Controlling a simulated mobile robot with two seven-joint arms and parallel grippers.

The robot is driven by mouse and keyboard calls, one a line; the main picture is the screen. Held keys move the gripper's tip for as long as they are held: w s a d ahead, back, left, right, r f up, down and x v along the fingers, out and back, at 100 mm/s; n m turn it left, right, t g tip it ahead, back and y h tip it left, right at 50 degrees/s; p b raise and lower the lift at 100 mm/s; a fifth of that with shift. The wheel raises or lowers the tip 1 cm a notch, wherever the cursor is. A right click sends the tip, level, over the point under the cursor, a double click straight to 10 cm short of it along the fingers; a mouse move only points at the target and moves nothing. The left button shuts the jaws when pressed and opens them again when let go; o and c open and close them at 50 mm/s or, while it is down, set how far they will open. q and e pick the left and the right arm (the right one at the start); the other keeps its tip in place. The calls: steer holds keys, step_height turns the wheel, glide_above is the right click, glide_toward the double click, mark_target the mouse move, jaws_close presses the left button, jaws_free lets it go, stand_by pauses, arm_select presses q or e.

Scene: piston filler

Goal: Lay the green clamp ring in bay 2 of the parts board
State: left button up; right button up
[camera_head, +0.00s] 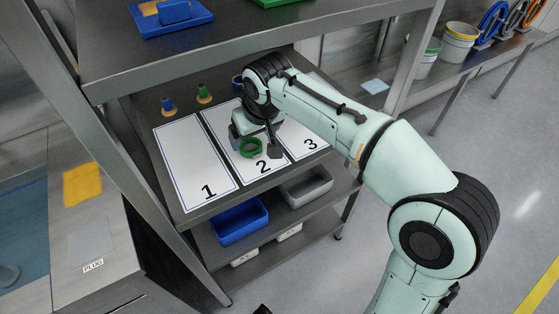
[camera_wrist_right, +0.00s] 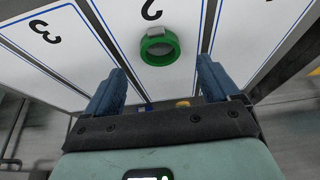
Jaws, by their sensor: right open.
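The green clamp ring (camera_head: 251,148) lies on the white bay 2 panel (camera_head: 222,126) of the parts board, close to the printed 2. In the right wrist view the ring (camera_wrist_right: 160,46) sits inside the bay's blue border lines, just below the numeral. My right gripper (camera_head: 256,143) is above bay 2 at the ring. In the right wrist view its two blue fingers (camera_wrist_right: 161,70) are spread wide with nothing between them, and the ring shows beyond their tips, apart from them. My left gripper is not in view.
Bays 1 (camera_head: 195,165) and 3 (camera_head: 310,146) look empty where visible. An upper shelf (camera_head: 240,40) overhangs the back. A blue bin (camera_head: 240,222) and a grey bin (camera_head: 308,186) sit on the shelf below.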

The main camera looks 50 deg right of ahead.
steer(key=s+a, duration=0.3)
steer(key=s, duration=0.8)
steer(key=shift+s+a, duration=0.25)
steer(key=shift+a, duration=0.1)
